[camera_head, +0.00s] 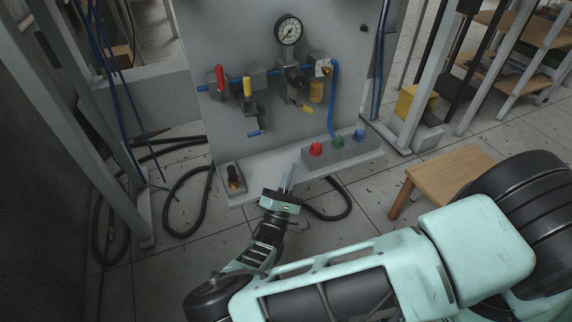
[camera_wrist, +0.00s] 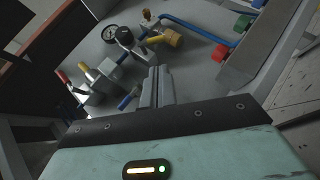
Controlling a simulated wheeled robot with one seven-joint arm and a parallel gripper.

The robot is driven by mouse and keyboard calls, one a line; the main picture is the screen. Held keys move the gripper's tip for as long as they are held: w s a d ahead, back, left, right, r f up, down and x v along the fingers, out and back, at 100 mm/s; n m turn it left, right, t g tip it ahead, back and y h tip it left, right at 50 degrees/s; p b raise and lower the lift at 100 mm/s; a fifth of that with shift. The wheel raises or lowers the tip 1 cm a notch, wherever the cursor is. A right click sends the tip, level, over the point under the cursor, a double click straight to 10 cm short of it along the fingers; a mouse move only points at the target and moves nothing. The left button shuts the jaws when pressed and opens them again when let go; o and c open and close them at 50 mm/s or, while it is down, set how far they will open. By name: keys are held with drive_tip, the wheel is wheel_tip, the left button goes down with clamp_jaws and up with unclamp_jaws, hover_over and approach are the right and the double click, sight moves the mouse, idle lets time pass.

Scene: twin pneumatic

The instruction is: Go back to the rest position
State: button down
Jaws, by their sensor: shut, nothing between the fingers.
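My gripper (camera_head: 288,178) is shut and empty. In the head view it points up toward the grey pneumatic panel, in front of the panel's lower ledge. In the wrist view its two fingers (camera_wrist: 157,84) are together, with nothing between them. The panel (camera_head: 235,35) carries a round gauge (camera_head: 288,30), a red-handled valve (camera_head: 220,78), a yellow-handled valve (camera_head: 247,88) and blue pipe. The gripper appears apart from these fittings. In the wrist view the gauge (camera_wrist: 110,33) and valves stand beyond the fingers.
A button box (camera_head: 342,152) with red, green and blue buttons sits on the ledge right of my gripper. A small black-knobbed box (camera_head: 233,180) is at its left. Black hoses (camera_head: 175,205) lie on the floor. A wooden stool (camera_head: 449,172) stands at right, close to my arm.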

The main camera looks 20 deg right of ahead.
drive_tip(key=s+r+m+g+y+p, duration=0.2)
drive_tip(key=s+r+m+g, duration=0.15)
drive_tip(key=s+g, duration=0.45)
drive_tip(key=s+r+m+g+y+p, duration=0.1)
drive_tip(key=s+r+m+g+y, duration=0.25)
drive_tip(key=g, duration=0.85)
drive_tip(key=s+a+r+t+y+p, duration=0.15)
drive_tip(key=s+a+r+y, duration=0.45)
drive_tip(key=r, duration=0.6)
drive_tip(key=s+a+r+t+y+p, duration=0.1)
drive_tip(key=s+a+r+y+p, duration=0.2)
drive_tip(key=s+r+y, duration=0.7)
drive_tip(key=w+r+h+p, duration=0.2)
drive_tip(key=w+r+p, duration=0.1)
drive_tip(key=r+p, duration=3.5)
wheel_tip(320, 180, up, 3)
drive_tip(key=shift+a+f, duration=0.15)
drive_tip(key=shift+a, duration=0.05)
drive_tip(key=c, duration=1.7)
unclamp_jaws()
drive_tip(key=shift+h, duration=0.25)
drive_tip(key=o, duration=0.3)
